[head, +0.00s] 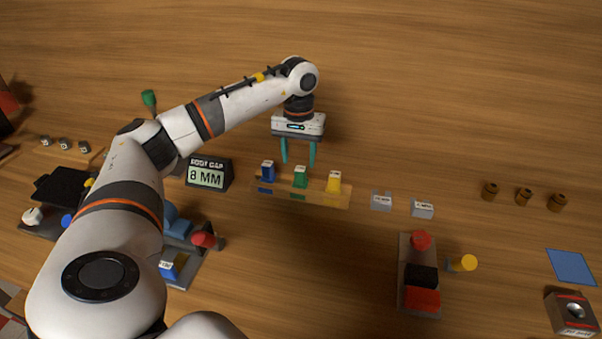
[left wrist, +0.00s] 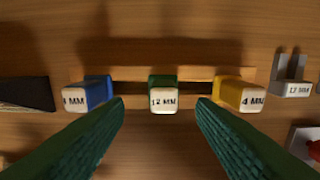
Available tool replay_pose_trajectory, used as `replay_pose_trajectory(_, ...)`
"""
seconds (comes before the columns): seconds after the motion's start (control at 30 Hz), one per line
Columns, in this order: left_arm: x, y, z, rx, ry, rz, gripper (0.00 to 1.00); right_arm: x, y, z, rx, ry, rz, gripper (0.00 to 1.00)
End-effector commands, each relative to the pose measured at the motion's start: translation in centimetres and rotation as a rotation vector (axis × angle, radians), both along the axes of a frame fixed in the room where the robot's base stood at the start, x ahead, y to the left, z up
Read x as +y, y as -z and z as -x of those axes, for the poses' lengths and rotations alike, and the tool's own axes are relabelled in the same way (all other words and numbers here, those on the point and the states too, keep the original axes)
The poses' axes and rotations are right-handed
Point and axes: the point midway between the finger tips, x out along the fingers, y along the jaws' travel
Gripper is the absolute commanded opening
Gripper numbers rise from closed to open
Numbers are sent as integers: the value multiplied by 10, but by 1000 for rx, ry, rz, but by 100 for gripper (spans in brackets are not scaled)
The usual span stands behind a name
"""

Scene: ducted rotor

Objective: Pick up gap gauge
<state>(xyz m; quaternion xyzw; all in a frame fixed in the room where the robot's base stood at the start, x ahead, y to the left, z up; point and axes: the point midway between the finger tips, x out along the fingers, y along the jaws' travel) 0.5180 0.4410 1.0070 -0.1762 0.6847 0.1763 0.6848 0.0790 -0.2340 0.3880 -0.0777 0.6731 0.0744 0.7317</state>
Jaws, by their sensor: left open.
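A wooden rack (head: 318,198) holds three upright gap gauges: a blue one (head: 267,171), a green one (head: 300,177) and a yellow one (head: 333,182). In the left wrist view the green gauge (left wrist: 163,95) reads 12 MM and the yellow gauge (left wrist: 238,94) reads 4 MM. The blue gauge (left wrist: 88,94) has a label whose number is hard to read. A sign (head: 208,174) says ROOT GAP 8 MM. My left gripper (head: 298,156) is open and empty above the rack. In the wrist view its fingertips (left wrist: 160,112) lie either side of the green gauge.
Two small grey labelled blocks (head: 381,201) (head: 422,209) stand right of the rack. A tray with red and black parts (head: 406,295), a yellow-topped part (head: 463,263) and a blue square (head: 571,267) lie further right. The table behind the rack is clear.

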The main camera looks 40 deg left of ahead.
Motion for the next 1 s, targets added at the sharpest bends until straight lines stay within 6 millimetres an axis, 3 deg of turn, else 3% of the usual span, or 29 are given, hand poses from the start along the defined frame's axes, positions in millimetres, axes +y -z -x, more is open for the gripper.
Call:
replay_pose_trajectory(0.3, -3, 43, -3, 3, 0, 1, 51, 0, -13, -4, -6, 0, 0, 36)
replay_pose_trajectory(0.57, -3, 48, -3, 1, 0, 0, 51, 0, -12, -5, -8, 0, -1, 36)
replay_pose_trajectory(0.6, -3, 48, -3, 1, 0, 0, 49, 0, -12, -5, -8, 1, -1, 36)
replay_pose_trajectory(0.9, -3, 47, -3, 1, 0, 0, 2, 0, -12, -5, -8, 1, -1, 36)
replay_pose_trajectory(1.0, -3, 47, -3, 1, 0, 0, 2, 0, -12, -5, -8, 1, 0, 36)
